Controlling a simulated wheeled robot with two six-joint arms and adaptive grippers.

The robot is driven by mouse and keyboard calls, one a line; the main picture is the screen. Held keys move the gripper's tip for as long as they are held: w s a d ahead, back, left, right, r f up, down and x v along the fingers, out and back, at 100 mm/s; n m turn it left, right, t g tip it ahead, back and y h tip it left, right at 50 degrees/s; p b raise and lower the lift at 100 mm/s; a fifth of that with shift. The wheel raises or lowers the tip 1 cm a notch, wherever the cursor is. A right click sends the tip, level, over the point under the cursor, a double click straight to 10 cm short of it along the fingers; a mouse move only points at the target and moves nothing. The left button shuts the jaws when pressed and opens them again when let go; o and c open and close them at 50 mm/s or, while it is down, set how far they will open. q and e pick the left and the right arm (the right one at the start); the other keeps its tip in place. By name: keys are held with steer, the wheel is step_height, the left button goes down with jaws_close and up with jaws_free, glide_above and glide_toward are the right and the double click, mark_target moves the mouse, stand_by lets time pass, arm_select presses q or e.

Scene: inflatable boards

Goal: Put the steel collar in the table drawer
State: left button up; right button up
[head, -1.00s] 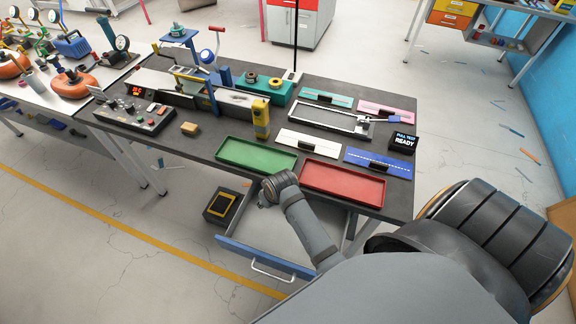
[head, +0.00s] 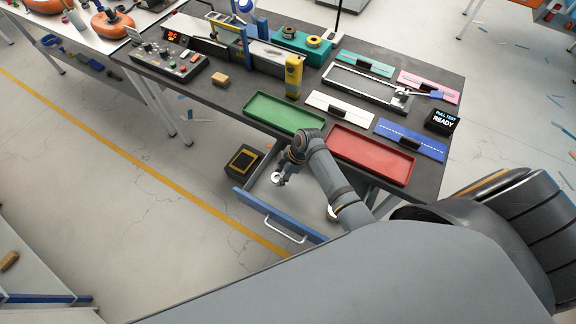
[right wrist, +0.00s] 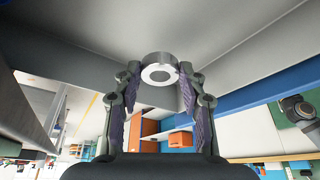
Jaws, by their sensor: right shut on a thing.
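The steel collar (right wrist: 160,70) is a short silvery ring with a round hole. In the right wrist view it sits between the fingertips of my right gripper (right wrist: 159,78), which is shut on it. In the head view my right gripper (head: 284,172) points down over the open table drawer (head: 270,211), and the collar (head: 276,178) shows small and pale at its tips. The drawer has a blue front and a silver handle and is pulled out below the table. My right arm hides part of its inside. My left gripper is not in view.
The dark table (head: 222,97) above the drawer holds a green tray (head: 284,112), a red tray (head: 370,155) and a yellow post (head: 293,75). A black box with a yellow edge (head: 243,160) stands on the floor left of the drawer. The floor in front is clear.

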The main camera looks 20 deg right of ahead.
steer(key=shift+f, duration=2.25)
steer(key=o, duration=1.2)
steer(key=v, duration=1.2)
